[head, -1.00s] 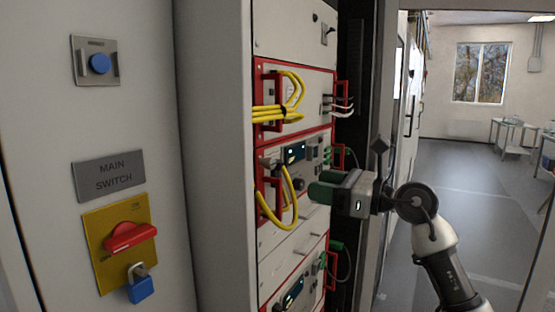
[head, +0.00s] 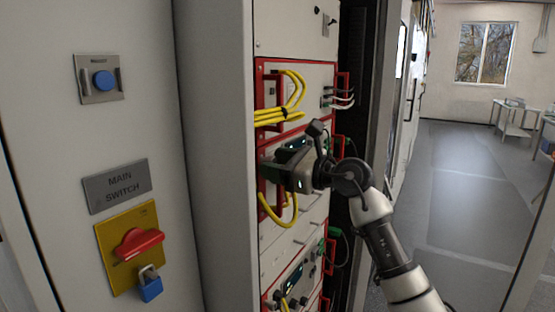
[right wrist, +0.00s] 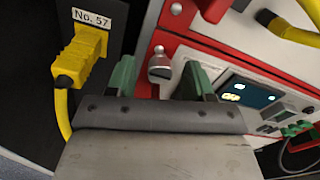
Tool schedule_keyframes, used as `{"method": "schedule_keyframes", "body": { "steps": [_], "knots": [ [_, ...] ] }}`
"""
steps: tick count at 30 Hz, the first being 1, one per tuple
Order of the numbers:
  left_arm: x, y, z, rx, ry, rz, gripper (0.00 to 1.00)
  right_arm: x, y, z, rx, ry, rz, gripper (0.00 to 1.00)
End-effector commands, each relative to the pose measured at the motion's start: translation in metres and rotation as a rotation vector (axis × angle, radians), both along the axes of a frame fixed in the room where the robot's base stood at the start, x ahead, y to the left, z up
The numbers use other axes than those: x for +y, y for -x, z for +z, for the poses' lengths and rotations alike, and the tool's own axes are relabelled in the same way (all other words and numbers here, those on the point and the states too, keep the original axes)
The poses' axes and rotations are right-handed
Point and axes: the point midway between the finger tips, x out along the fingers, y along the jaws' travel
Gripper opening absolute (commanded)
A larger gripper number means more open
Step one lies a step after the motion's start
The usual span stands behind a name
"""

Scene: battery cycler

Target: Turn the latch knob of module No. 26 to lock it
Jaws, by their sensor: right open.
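My right gripper (head: 274,172) is at the front of the red-framed middle module (head: 318,187) in the rack. In the right wrist view its two green fingers (right wrist: 158,78) are open and spread apart. A small metallic latch knob (right wrist: 159,64) with a rounded end shows in the gap between them, and I cannot tell whether the fingers touch it. The knob sits by the module's red frame, left of its lit display (right wrist: 250,93). No label reading 26 is legible. In the head view the gripper hides the knob. My left gripper is not in view.
A "No. 57" label (right wrist: 93,13) sits above a yellow plug (right wrist: 80,62) left of the fingers. Yellow cables (head: 280,115) hang at the module above. A red main switch (head: 138,243) with a blue padlock (head: 150,287) is on the left panel. The aisle (head: 455,190) is clear.

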Motion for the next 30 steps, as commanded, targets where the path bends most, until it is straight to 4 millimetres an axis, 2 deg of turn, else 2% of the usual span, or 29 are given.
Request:
{"method": "schedule_keyframes", "body": {
  "steps": [5, 6, 15, 23, 30],
  "knots": [
    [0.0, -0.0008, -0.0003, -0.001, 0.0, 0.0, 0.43, 0.0, -0.0001, -0.0003, 0.0, 0.0, 0.0, 0.52],
    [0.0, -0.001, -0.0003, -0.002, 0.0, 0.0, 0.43, -0.0001, 0.0, -0.0002, 0.0, 0.0, 0.0, 0.49],
    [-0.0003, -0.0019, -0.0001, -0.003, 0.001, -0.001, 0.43, -0.0003, 0.0002, -0.0001, 0.0, -0.001, 0.0, 0.03],
    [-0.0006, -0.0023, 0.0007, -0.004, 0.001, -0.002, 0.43, -0.0003, 0.0002, 0.0002, 0.023, -0.018, 0.0, 0.03],
    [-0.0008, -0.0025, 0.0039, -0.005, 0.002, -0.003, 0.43, -0.0006, 0.0001, 0.001, 0.124, -0.09, -0.001, 0.03]
  ]
}}
